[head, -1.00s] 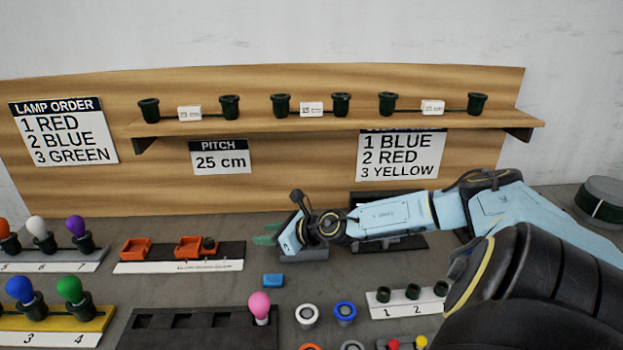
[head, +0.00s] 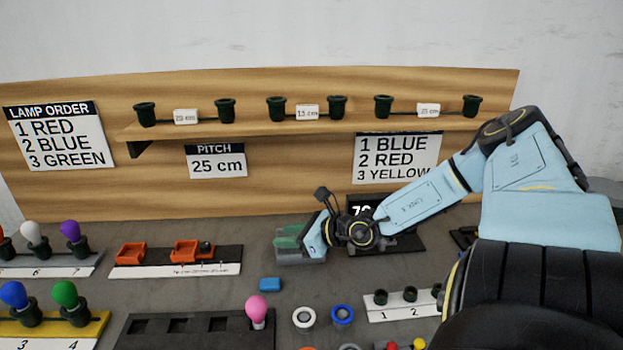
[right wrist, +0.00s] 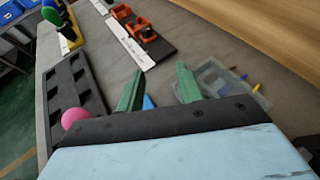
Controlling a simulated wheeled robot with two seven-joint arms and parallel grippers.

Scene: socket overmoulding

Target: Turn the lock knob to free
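A dark round knob (head: 206,246) sits at the right end of an orange block (head: 186,251) on a black base with a white label strip. I take it for the lock knob; which way it is turned is too small to tell. It also shows in the right wrist view (right wrist: 148,33), beyond my fingers. A second orange piece (head: 131,253) is on the same base, to the left. My right gripper (head: 289,237) is to the right of the base, apart from the knob. Its green fingers (right wrist: 159,70) are spread with nothing between them. My left gripper is not in view.
A clear tray (right wrist: 228,82) with small coloured parts lies beside my right fingers. A blue block (head: 270,284), a dark slotted rack (head: 150,338) with a pink bulb (head: 257,308), and rings stand nearer. Bare table lies between the base and the rack.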

